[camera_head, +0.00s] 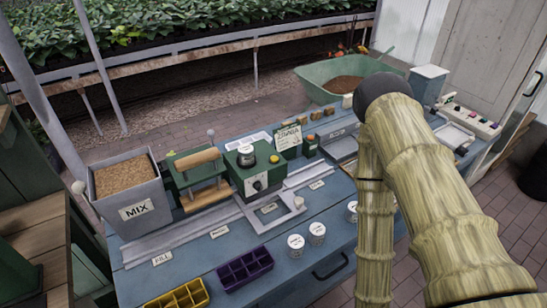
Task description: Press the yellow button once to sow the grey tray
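A green machine box (256,172) on the blue bench has a yellow button (274,159) on its top right and a black dial on its front. A grey flat tray shape (343,147) lies right of the green machine, partly behind my arm. I cannot tell whether it is the grey tray of the task. My arm bends down in front of the bench's right part. My gripper is not in view.
A MIX bin (126,185) full of brown soil stands at the left. A purple cell tray (244,268) and a yellow cell tray (178,297) lie at the front edge. White labelled cups (296,246) stand near the middle. A green wheelbarrow (322,84) is behind.

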